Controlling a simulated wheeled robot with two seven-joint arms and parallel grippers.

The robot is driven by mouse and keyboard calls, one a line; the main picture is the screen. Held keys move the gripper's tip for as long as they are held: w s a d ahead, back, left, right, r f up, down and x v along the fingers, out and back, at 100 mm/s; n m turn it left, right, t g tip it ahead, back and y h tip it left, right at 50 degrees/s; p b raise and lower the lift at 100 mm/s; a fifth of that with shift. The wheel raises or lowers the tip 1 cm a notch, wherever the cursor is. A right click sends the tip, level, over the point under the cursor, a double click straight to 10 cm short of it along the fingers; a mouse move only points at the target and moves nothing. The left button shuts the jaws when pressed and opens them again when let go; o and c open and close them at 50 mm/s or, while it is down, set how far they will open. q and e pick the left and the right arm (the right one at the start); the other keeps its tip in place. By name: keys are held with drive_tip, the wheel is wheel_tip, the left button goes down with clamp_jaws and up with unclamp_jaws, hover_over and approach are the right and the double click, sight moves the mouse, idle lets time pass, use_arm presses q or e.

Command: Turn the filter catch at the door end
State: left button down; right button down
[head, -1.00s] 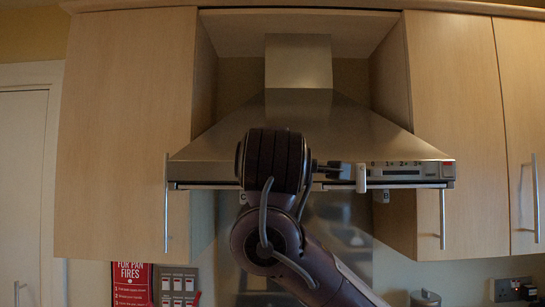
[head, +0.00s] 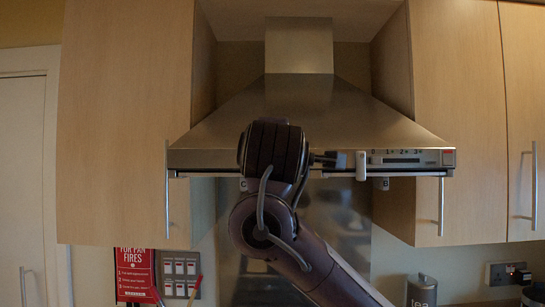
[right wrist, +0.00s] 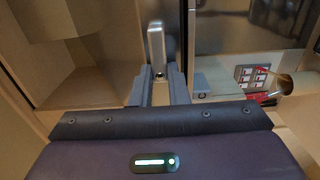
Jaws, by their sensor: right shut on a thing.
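My left gripper is not in view.
Wooden cabinets (head: 125,120) with bar handles flank the hood on both sides. A white door (head: 22,180) is at far left. Below hang a red pan-fire sign (head: 135,272) and a switch panel (head: 180,275). A tea canister (head: 421,291) stands lower right.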

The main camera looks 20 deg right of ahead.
drive_tip(key=m+b, duration=1.2)
drive_tip(key=m, duration=0.5)
drive_tip(key=shift+f+m, duration=0.15)
drive_tip(key=shift+m, duration=0.25)
idle(0.3)
drive_tip(key=c, duration=1.4)
unclamp_jaws()
